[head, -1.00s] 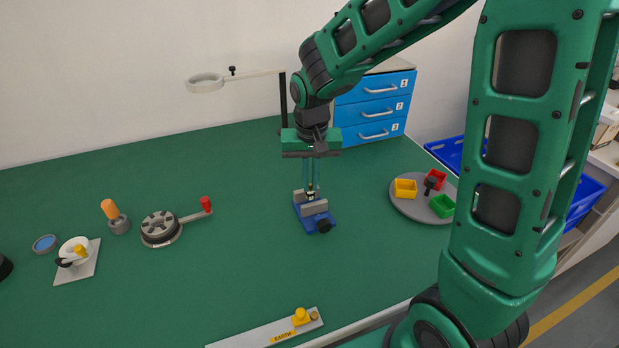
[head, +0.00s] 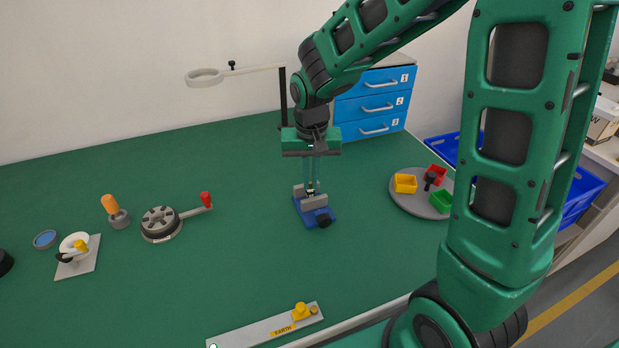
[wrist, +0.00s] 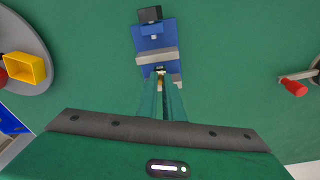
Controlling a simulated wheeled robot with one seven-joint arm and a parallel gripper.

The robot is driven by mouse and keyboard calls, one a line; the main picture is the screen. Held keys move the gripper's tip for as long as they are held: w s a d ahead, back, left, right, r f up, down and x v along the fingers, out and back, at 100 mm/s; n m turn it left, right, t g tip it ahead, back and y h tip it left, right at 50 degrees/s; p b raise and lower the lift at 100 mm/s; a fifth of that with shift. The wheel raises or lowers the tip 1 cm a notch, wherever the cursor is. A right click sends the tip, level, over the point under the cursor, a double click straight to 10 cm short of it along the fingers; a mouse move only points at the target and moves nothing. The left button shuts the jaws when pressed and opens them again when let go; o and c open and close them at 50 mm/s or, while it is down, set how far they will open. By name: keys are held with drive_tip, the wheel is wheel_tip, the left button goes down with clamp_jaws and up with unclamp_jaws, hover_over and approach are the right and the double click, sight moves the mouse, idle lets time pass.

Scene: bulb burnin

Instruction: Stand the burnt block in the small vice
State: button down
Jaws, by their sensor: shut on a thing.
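The small vice (head: 316,213) has a blue base, grey jaws and a dark knob, and stands on the green bench below my gripper. In the wrist view the vice (wrist: 154,40) lies just beyond my fingertips. My gripper (head: 312,186) points straight down with its fingertips at the vice jaws. It is shut on a small block (wrist: 160,72), dark with a pale part, mostly hidden between the fingers. The block is at the jaw gap; I cannot tell whether it rests in the vice.
A round grey tray (head: 408,207) with yellow, red and green bins stands to the right. A round fixture with a red-knobbed lever (head: 162,224) is to the left. A ring magnifier (head: 205,77) stands behind. An EARTH bar (head: 250,332) lies in front. Bench around the vice is clear.

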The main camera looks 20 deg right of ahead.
drive_tip(key=shift+f, duration=0.8)
idle(0.8)
idle(0.3)
drive_tip(key=c, duration=1.8)
unclamp_jaws()
drive_tip(key=shift+s+a+r, duration=0.1)
drive_tip(key=shift+s+r, duration=0.1)
drive_tip(key=shift+r, duration=1.6)
drive_tip(key=shift+s+a+r, duration=0.1)
drive_tip(key=shift+s+r, duration=0.05)
drive_tip(key=shift+r, duration=1.6)
drive_tip(key=shift+s+r, duration=0.2)
drive_tip(key=shift+r, duration=1.6)
drive_tip(key=s+d+m, duration=0.2)
drive_tip(key=s+d, duration=1)
drive_tip(key=d, duration=0.1)
drive_tip(key=shift+m+g+y, duration=0.3)
drive_tip(key=shift+m+g, duration=0.1)
drive_tip(key=shift+g, duration=0.3)
drive_tip(key=s+d, duration=0.1)
drive_tip(key=s, duration=0.3)
drive_tip(key=s+d+f, duration=0.1)
drive_tip(key=s+d, duration=0.1)
drive_tip(key=s, duration=0.3)
drive_tip(key=s+d, duration=0.2)
drive_tip(key=s, duration=0.3)
drive_tip(key=shift+f, duration=0.15)
